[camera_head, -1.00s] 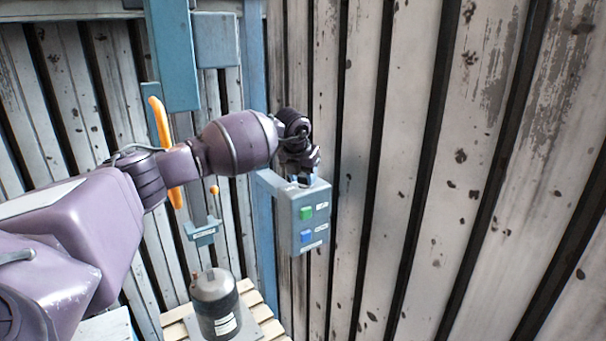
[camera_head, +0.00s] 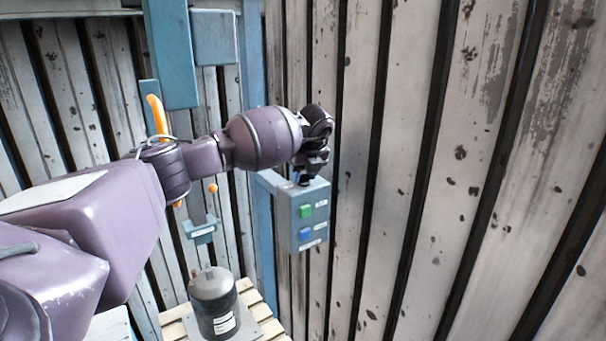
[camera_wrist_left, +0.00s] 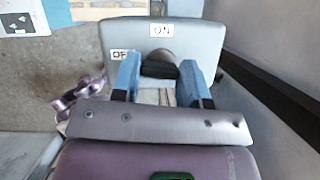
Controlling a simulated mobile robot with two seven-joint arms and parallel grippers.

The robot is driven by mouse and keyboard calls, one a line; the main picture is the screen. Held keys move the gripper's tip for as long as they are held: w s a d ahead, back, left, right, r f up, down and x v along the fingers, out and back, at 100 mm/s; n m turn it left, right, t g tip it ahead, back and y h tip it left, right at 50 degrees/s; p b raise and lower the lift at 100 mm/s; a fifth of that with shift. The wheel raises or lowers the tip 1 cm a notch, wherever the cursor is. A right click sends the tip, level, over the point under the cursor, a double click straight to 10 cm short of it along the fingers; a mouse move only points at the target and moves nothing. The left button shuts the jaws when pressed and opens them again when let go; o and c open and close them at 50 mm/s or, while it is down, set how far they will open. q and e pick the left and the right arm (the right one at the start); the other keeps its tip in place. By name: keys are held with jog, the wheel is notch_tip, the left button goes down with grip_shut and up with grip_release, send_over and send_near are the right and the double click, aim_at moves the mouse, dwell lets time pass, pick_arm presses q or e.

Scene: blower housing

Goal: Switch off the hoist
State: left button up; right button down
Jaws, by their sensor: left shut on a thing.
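A dark switch knob (camera_wrist_left: 162,58) stands on that face. My left gripper (camera_wrist_left: 162,80) is shut on the knob, with a blue finger on either side. It also shows above the box in the head view (camera_head: 304,179). I cannot tell which label the knob points to.
A corrugated wall (camera_head: 440,180) stands close to the right of the box. A blue post (camera_head: 262,240) is just left of it. A dark grey canister (camera_head: 214,300) stands below on a wooden pallet (camera_head: 266,313). An orange hook (camera_head: 158,118) is behind my arm.

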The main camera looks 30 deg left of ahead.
pick_arm(q)
jog(key=shift+n+g, duration=0.3)
jog(key=shift+n, duration=0.6)
jog(key=o, duration=0.9)
jog(key=shift+d, duration=0.1)
jog(key=v, duration=1)
jog(key=shift+d+r+b, duration=0.2)
jog(key=shift+r+b, duration=0.15)
